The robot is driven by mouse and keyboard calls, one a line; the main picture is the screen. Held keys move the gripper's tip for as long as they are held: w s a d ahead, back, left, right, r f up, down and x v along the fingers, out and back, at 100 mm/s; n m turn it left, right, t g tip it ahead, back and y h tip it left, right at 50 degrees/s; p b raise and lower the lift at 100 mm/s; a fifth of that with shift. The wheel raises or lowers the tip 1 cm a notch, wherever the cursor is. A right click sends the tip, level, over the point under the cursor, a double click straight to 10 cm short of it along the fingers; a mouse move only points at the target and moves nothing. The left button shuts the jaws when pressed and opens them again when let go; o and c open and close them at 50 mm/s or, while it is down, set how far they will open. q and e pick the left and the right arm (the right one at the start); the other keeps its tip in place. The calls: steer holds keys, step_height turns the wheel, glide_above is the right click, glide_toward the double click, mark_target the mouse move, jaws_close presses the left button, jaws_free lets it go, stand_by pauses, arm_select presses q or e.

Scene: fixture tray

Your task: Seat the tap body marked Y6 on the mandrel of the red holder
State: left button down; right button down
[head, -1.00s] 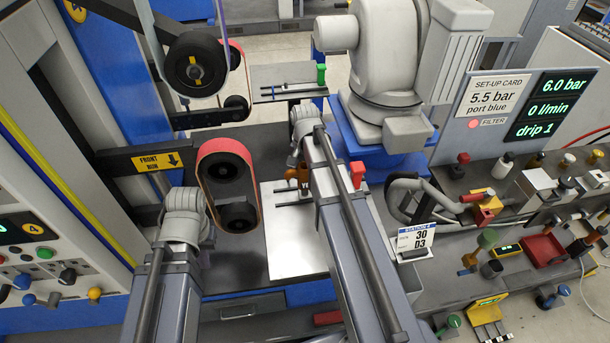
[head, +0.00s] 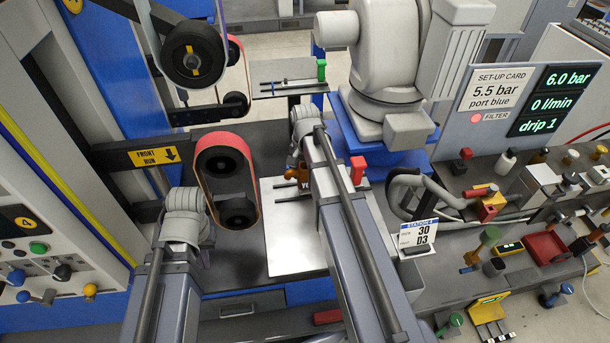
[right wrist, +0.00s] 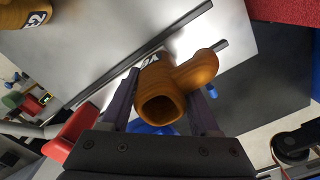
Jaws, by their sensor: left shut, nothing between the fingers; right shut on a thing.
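My right gripper (right wrist: 163,100) is shut on an orange tap body (right wrist: 165,90), its open round mouth facing the camera and a side branch to the right. A partly visible mark on it starts with Y. In the head view this tap body (head: 299,174) shows just left of my right arm, above or at the pale plate (head: 290,245); the contact is hidden. The red holder (head: 358,169) stands to its right, also at lower left in the wrist view (right wrist: 72,135). Its mandrel cannot be made out. My left gripper is hidden beyond its wrist.
Another orange tap body (right wrist: 15,14) with a cut-off mark is at the wrist view's upper left. Dark bars (right wrist: 155,48) cross the plate. The red sanding belt (head: 226,180) stands between the arms. A green holder (head: 321,69) is on the back plate.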

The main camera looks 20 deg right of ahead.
steer(key=shift+f+b, duration=0.8)
steer(key=shift+f, duration=0.1)
steer(key=shift+c, duration=0.2)
jaws_free()
steer(key=shift+r, duration=0.1)
step_height(320, 180, up, 8)
steer(key=p, duration=0.8)
stand_by(0.3)
